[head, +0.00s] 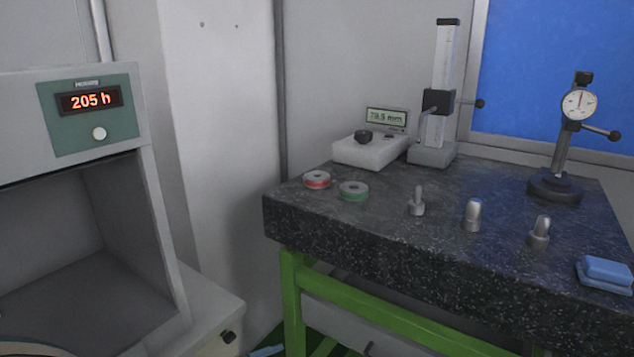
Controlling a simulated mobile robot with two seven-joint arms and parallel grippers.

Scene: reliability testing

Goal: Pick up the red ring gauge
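The red ring gauge (317,180) is a small flat ring with a grey top and a red band around its side. It lies flat near the left end of the dark granite surface plate (380,222). A similar ring gauge with a green band (354,191) lies just to its right, a little nearer to me, with a small gap between them. Neither of my grippers shows in the head view.
A white box with a display (370,150) and a height gauge (438,100) stand behind the rings. Several metal pieces (473,215), a dial indicator stand (554,187) and a blue block (606,271) are to the right. A cabinet (160,180) with an open chamber is at left.

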